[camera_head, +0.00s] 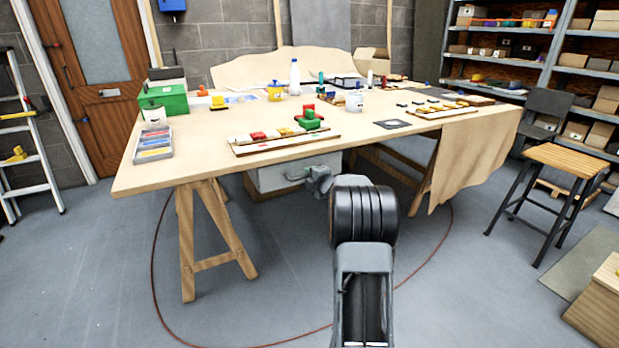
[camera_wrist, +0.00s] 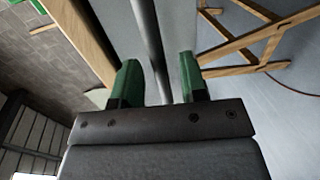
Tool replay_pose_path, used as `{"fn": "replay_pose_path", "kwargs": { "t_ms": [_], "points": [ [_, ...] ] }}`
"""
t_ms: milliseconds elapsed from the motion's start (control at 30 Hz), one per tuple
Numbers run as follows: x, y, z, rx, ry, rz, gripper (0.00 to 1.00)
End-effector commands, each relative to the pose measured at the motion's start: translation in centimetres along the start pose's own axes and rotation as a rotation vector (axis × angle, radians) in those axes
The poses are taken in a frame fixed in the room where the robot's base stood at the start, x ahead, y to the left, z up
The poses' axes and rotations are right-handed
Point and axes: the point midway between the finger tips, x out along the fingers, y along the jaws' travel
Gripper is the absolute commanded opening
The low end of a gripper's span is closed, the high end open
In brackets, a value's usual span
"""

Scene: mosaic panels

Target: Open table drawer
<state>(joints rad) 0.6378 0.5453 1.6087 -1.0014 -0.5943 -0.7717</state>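The light grey table drawer (camera_head: 270,178) hangs under the front of the wooden table (camera_head: 160,179). It looks shut or nearly so. My gripper (camera_head: 312,178) is at the drawer front in the head view, small and partly hidden by my own arm. In the wrist view my gripper (camera_wrist: 160,82) has its two green fingers apart. A gap shows between the bar and the right finger. Contact with the left finger is hard to tell.
Trestle legs (camera_head: 212,235) stand left of the drawer, with more at the right. Mosaic panels (camera_head: 275,138) and a green box (camera_head: 165,98) lie on the table top. A stool (camera_head: 560,165) stands at the right. The floor before the table is clear apart from a thin red cable.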

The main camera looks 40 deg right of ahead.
Motion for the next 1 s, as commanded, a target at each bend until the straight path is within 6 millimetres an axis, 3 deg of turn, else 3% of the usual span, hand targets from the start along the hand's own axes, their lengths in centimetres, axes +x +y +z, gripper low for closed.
{"fn": "replay_pose_path", "kwargs": {
  "t_ms": [200, 567, 900, 1000],
  "points": [
    [1.5, 0.0, 0.0, 0.000, 0.000, 0.000, 0.39],
    [1.7, 0.0, 0.0, 0.000, 0.000, 0.000, 0.38],
    [1.7, 0.0, 0.0, 0.000, -0.001, 0.000, 0.06],
    [1.7, 0.0, 0.0, 0.000, -0.001, 0.000, 0.00]
  ]
}}
